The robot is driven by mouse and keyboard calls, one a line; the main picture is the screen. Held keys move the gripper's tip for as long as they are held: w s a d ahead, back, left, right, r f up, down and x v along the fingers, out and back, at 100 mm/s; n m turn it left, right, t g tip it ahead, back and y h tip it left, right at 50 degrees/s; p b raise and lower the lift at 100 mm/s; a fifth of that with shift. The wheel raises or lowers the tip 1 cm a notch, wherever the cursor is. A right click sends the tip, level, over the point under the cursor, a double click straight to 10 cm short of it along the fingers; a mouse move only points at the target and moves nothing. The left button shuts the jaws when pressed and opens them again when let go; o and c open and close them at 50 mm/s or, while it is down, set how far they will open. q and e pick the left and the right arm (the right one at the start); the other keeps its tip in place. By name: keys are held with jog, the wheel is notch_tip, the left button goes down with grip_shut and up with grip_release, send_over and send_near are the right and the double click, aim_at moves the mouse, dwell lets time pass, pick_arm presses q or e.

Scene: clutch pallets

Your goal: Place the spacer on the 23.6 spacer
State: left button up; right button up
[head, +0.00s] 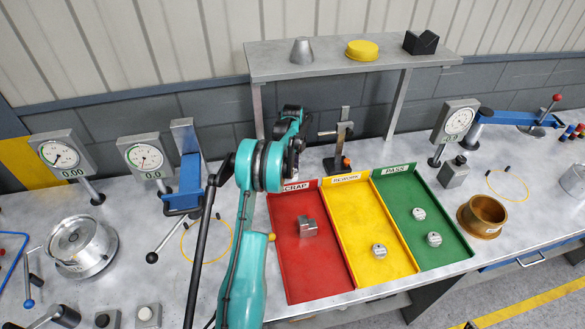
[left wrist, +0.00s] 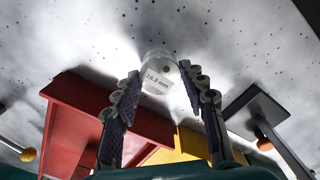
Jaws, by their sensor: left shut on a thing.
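My left gripper (left wrist: 167,93) is shut on a pale grey round spacer (left wrist: 159,75), whose label seems to read 16.3 mm. In the head view my left arm hides the fingers and the held spacer. Small round labelled spacers lie in the trays: one spacer (head: 379,251) in the yellow tray, and an upper spacer (head: 418,213) and a lower spacer (head: 434,239) in the green tray. Their labels are too small to read, so I cannot tell which is the 23.6 spacer. My right gripper is not in view.
The red SCRAP tray (head: 285,262) holds a metal block (head: 307,228). Beside it are the yellow REWORK tray (head: 350,215) and the green PASS tray (head: 405,190). Dial gauges (head: 58,155) and a brass ring (head: 484,214) stand around. A raised shelf (head: 330,65) spans the back.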

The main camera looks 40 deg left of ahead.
aim_at(293, 170)
pick_arm(q)
jog(key=shift+f, duration=0.1)
jog(key=o, duration=1.4)
jog(key=shift+c, duration=0.2)
jog(key=shift+r, duration=0.2)
notch_tip(293, 170, up, 12)
jog(key=p, duration=0.1)
jog(key=shift+s+f, duration=0.1)
